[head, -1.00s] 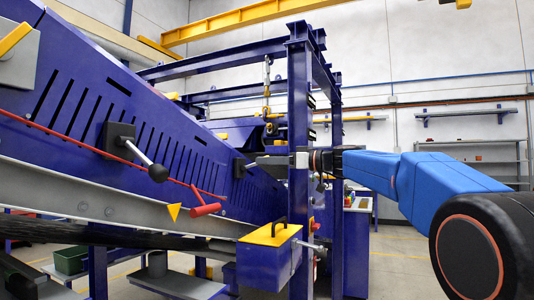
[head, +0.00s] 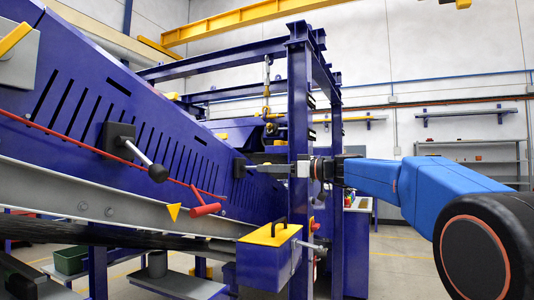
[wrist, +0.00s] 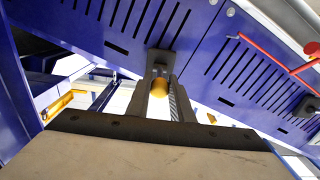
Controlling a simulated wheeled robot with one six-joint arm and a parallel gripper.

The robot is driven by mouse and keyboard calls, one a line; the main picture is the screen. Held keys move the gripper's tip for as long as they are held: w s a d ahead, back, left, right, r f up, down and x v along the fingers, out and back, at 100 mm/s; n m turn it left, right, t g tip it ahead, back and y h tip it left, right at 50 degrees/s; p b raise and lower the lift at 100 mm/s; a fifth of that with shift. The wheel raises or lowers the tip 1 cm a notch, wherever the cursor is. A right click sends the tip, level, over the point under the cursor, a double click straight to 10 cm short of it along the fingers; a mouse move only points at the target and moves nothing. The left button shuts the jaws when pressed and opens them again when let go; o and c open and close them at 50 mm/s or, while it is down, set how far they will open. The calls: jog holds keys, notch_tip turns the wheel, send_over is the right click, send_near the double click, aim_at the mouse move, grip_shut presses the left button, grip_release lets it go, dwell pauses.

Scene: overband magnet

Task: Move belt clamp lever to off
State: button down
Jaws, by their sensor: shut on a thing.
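The lever in my gripper (wrist: 163,88) has a yellow-orange rounded end (wrist: 159,87) and comes off a dark mounting plate (wrist: 161,60) on the blue slotted side panel. My gripper's two dark fingers lie on either side of it, shut on it. In the head view my gripper (head: 262,170) reaches left past the blue post to the dark plate (head: 239,168); the lever's handle is hard to make out there. No readable label shows which position is off.
A second lever with a dark ball knob (head: 158,173) sits on a plate further left. A red pull cord (head: 75,136) runs along the panel. The blue frame post (head: 299,115) stands close to my gripper. A blue box with yellow lid (head: 269,249) is below.

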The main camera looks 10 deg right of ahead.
jog(key=shift+f, duration=0.2)
jog(key=shift+w+a+f, duration=0.1)
jog(key=shift+a+f, duration=0.1)
jog(key=shift+f, duration=0.9)
jog(key=shift+w+a+f, duration=0.15)
jog(key=shift+a+f, duration=0.05)
jog(key=shift+f, duration=0.35)
jog(key=shift+w+a+f, duration=0.15)
jog(key=shift+f, duration=0.35)
jog(key=c, duration=1.5)
grip_release()
jog(key=shift+v, duration=3.5)
